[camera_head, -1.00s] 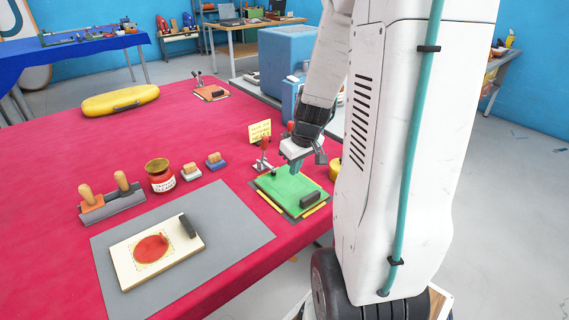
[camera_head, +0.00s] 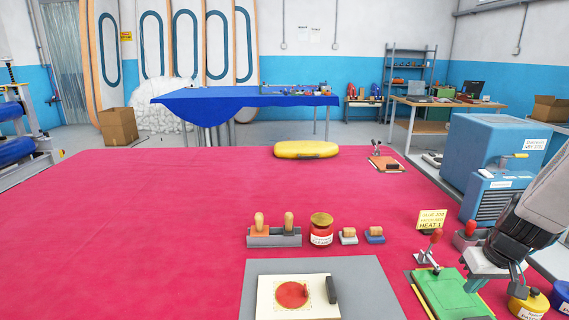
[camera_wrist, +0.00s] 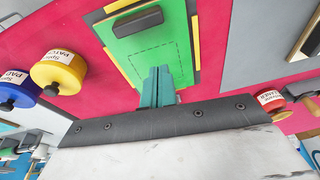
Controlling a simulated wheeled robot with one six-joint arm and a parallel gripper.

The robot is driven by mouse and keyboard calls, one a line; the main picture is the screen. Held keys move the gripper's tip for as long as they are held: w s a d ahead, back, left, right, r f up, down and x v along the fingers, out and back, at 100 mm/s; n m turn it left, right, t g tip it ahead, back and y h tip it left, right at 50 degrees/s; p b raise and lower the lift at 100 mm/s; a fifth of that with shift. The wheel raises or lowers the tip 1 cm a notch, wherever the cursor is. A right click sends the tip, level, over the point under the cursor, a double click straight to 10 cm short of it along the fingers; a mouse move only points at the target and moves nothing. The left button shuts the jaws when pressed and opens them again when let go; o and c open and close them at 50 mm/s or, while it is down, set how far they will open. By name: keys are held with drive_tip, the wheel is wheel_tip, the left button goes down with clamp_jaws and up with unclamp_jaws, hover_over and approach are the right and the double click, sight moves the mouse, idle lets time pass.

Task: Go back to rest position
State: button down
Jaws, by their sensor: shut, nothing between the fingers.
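My gripper shows in the wrist view as two teal fingers (camera_wrist: 158,84), shut together with nothing between them. In the head view my gripper's white body (camera_head: 490,262) is at the right edge of the red table, above or beside a green board (camera_head: 448,294). The green board (camera_wrist: 150,48) also shows in the wrist view, with a dark block on it and yellow strips along its sides. The fingertips appear over its near end; I cannot tell the exact height.
On the red table (camera_head: 160,220) stand a toggle clamp (camera_head: 431,246), a yellow sign (camera_head: 432,220), a jar (camera_head: 321,229) and stamp-like rollers. A cream board (camera_head: 270,298) lies on a grey mat (camera_head: 375,290). Yellow (camera_head: 529,303) and blue pots are at the right. A blue machine (camera_head: 490,160) stands behind.

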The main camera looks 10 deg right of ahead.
drive_tip(key=s+a+r, duration=0.4)
drive_tip(key=a+r, duration=0.1)
drive_tip(key=a, duration=0.2)
drive_tip(key=s+a+r+n, duration=0.1)
drive_tip(key=s+a+r, duration=0.3)
drive_tip(key=a+r, duration=0.2)
drive_tip(key=s+a+r+n+g, duration=0.1)
drive_tip(key=s+a+r, duration=0.4)
drive_tip(key=a, duration=0.4)
drive_tip(key=shift+a+r, duration=0.25)
drive_tip(key=shift+a, duration=0.05)
